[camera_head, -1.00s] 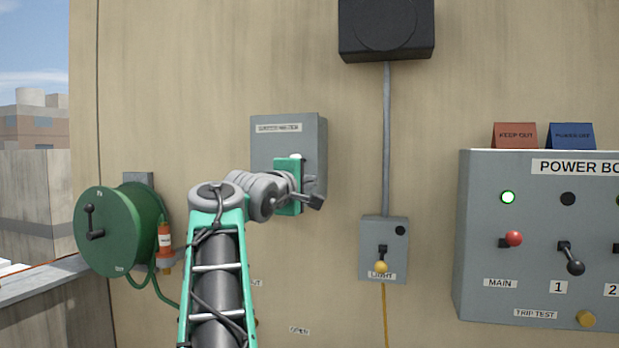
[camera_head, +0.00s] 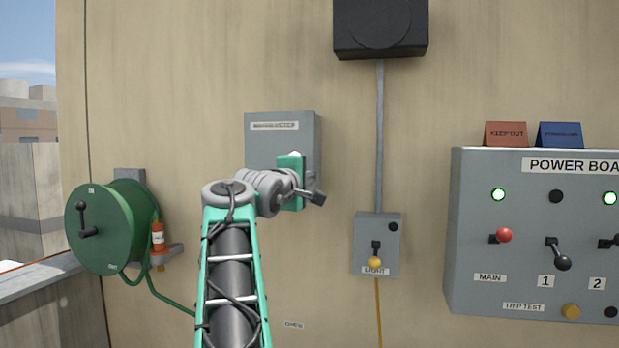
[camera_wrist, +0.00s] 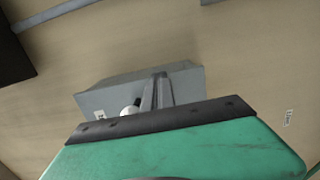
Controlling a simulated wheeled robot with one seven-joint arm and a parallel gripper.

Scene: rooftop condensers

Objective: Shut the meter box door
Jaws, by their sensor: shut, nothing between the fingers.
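The grey meter box (camera_head: 262,148) is on the tan wall in the middle of the head view, with a label on its door front. The front looks flat against the box with no gap that I can see, though my arm hides its lower part. My gripper (camera_head: 318,198) is at the box's lower right edge, its fingers shut and empty. In the wrist view, my shut fingers (camera_wrist: 160,82) overlap the grey box (camera_wrist: 110,97). A round white knob (camera_wrist: 130,110) shows beside them. I cannot tell whether the fingers touch the box.
A green hose reel (camera_head: 98,228) hangs at the left, beside an orange-and-white bottle (camera_head: 158,236). A grey light switch box (camera_head: 363,243) is at the lower right of the meter box. A power board (camera_head: 500,248) is farther right, and a black unit (camera_head: 380,25) is above.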

